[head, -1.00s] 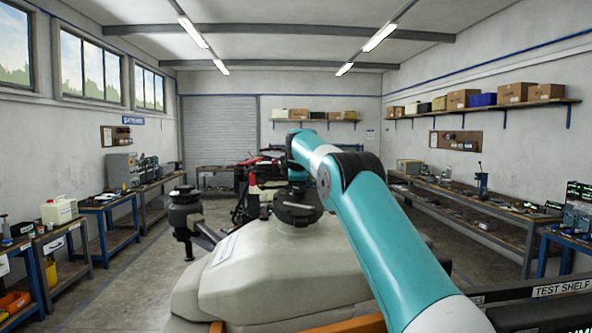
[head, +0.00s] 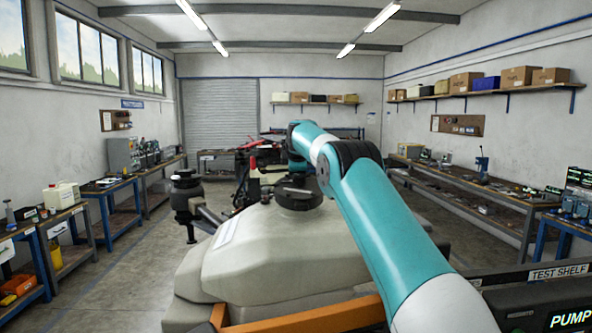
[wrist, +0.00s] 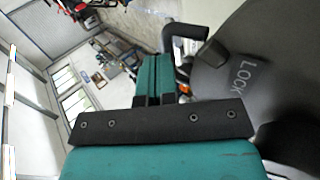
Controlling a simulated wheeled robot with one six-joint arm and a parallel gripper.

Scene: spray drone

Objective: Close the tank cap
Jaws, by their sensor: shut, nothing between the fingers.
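The tank (head: 275,258) is a large pale grey-beige body in the middle of the head view. Its dark round cap (head: 299,200) is on top. In the wrist view the cap (wrist: 243,80) fills the right side, with the word LOCK on its face. A black handle (wrist: 188,36) sticks out at the cap's edge. My gripper (wrist: 153,62) shows teal fingers closed together with nothing between them. The fingertips are beside the handle, on its left in the picture; whether they touch it I cannot tell. In the head view my arm hides the fingers.
An orange bar (head: 300,320) runs in front of the tank. A dark rotor or motor part (head: 187,195) stands left of the tank. Workbenches (head: 108,192) line the left wall, and a long bench (head: 470,185) lines the right. Open floor lies between.

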